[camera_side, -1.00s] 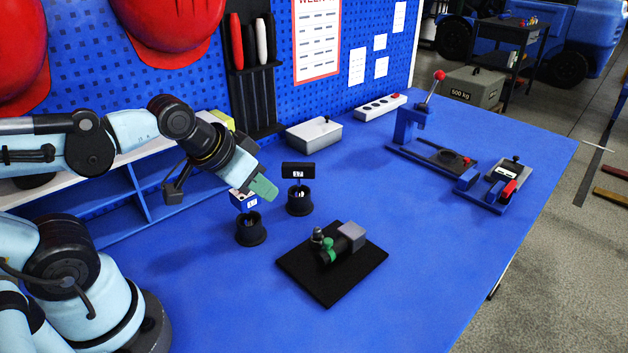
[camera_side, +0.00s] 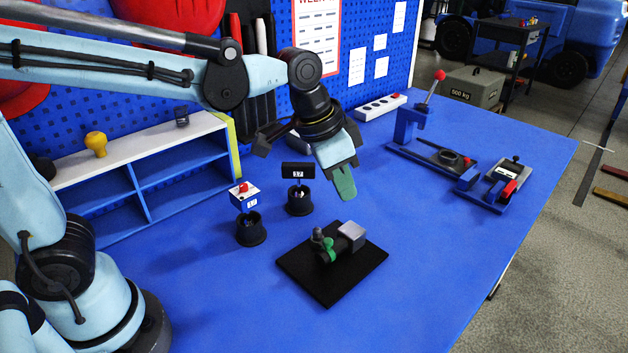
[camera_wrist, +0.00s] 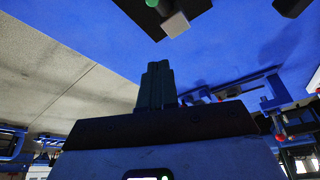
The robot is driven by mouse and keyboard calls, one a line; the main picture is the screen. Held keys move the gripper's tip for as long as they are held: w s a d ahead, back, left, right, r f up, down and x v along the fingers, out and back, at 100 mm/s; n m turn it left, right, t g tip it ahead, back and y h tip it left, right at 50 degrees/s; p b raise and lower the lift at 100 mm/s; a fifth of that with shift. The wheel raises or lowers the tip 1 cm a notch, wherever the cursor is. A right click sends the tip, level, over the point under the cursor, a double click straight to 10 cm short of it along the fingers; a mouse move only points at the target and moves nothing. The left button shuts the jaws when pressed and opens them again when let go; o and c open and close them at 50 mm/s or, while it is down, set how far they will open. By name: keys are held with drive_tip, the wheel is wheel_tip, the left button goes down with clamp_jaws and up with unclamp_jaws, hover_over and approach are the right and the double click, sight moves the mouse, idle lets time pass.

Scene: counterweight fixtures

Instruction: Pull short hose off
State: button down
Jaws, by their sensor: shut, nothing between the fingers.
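A short dark hose (camera_side: 330,254) with a green band sits on a fixture on a black base plate (camera_side: 322,293), on the blue bench. A grey block (camera_side: 352,232) is at its far right end and a small grey knob stands at its left. My gripper (camera_side: 345,197) is shut and empty, above and behind the plate, apart from the hose. In the wrist view my gripper's green fingers (camera_wrist: 157,70) are together. The plate's edge with the grey block (camera_wrist: 176,25) and a bit of green (camera_wrist: 152,3) shows at the top; the rest is cut off.
Two black cups (camera_side: 250,229) (camera_side: 299,200) with numbered tags stand left of the plate. A blue lever fixture (camera_side: 430,150) is at the back right, with a power strip (camera_side: 381,107) behind. The bench right of the plate is clear.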

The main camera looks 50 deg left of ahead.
hover_over(335, 249)
drive_tip(key=w+d, duration=0.2)
drive_tip(key=w, duration=0.1)
drive_tip(key=f, duration=0.8)
drive_tip(key=shift+w+a+f, duration=0.1)
drive_tip(key=shift+w+f, duration=0.05)
drive_tip(key=shift+w, duration=0.05)
drive_tip(key=shift+s+a+f, duration=0.15)
drive_tip(key=shift+s+f, duration=0.1)
drive_tip(key=shift+s+a+f, duration=0.2)
drive_tip(key=shift+s+a, duration=0.2)
drive_tip(key=shift+s, duration=0.35)
drive_tip(key=shift+s+a+f, duration=0.2)
drive_tip(key=shift+s+a, duration=0.15)
drive_tip(key=shift+s, duration=0.35)
